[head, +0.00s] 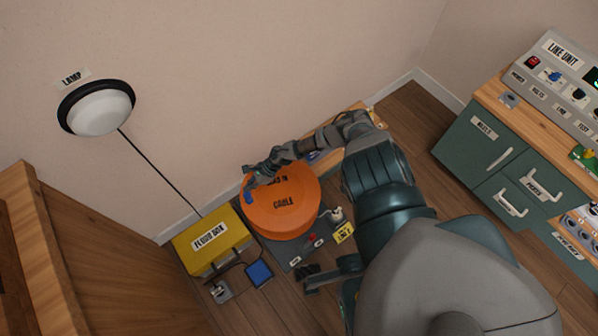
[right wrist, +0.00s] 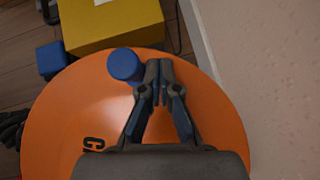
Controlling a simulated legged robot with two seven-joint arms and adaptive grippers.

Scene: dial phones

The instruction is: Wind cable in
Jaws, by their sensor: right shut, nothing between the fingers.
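An orange cable drum (head: 290,190) with the word CABLE on its top stands on a grey base near the wall. A blue crank knob (head: 248,196) rises near its rim; it also shows in the right wrist view (right wrist: 124,65). My right gripper (head: 251,183) is over the drum's rim beside the knob. In the right wrist view its fingers (right wrist: 158,68) are shut and empty, just right of the knob; I cannot tell whether they touch it. My left gripper (head: 308,281) appears as dark fingers low beside the base, its opening unclear.
A yellow floor box (head: 212,242) stands left of the drum, with a blue square (head: 259,273) in front. A lamp (head: 98,108) hangs on the wall with a dark cord running down. Green drawers (head: 485,150) stand right; a wooden cabinet (head: 110,265) stands left.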

